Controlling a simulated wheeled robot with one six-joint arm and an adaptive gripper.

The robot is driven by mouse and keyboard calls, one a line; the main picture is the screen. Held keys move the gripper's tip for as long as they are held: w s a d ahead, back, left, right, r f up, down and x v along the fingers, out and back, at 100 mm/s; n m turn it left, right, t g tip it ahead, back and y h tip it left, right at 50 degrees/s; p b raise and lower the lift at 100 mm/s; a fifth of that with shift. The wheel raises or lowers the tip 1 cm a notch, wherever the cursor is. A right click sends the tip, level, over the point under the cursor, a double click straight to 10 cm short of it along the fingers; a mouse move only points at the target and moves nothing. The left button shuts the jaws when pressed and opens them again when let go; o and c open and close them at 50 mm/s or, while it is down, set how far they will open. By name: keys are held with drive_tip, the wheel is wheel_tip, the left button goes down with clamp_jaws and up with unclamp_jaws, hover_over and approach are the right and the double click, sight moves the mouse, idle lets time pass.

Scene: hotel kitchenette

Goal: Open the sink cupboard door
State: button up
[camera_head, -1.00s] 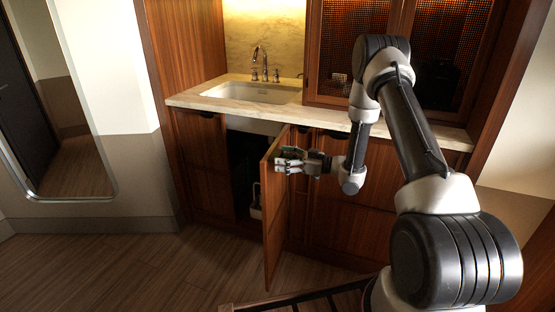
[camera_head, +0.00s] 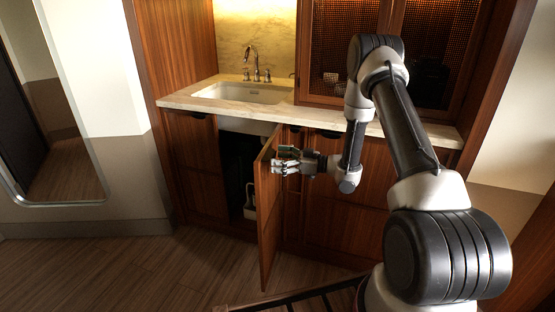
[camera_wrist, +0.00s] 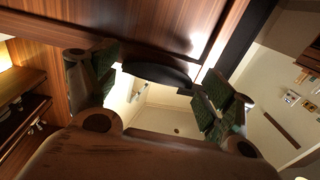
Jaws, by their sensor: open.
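The sink cupboard door (camera_head: 267,215) stands swung out from the cabinet, showing the dark inside of the cupboard (camera_head: 237,170) to its left. My gripper (camera_head: 278,161) is at the upper part of the door, on its right side. In the head view I cannot tell whether the fingers touch the door. In the wrist view my gripper (camera_wrist: 160,95) has its two padded fingers spread apart. A dark rounded handle (camera_wrist: 157,74) on a wooden panel shows between and beyond them.
The marble counter (camera_head: 370,126) with the sink (camera_head: 240,92) and tap (camera_head: 252,62) runs above the cupboard. A light-coloured object (camera_head: 250,196) stands inside it. A dark rail (camera_head: 300,295) is in the foreground. The floor (camera_head: 130,270) at left is clear.

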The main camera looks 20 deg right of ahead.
drive_tip(key=v, duration=1.1)
drive_tip(key=shift+d, duration=0.2)
drive_tip(key=shift+r, duration=0.1)
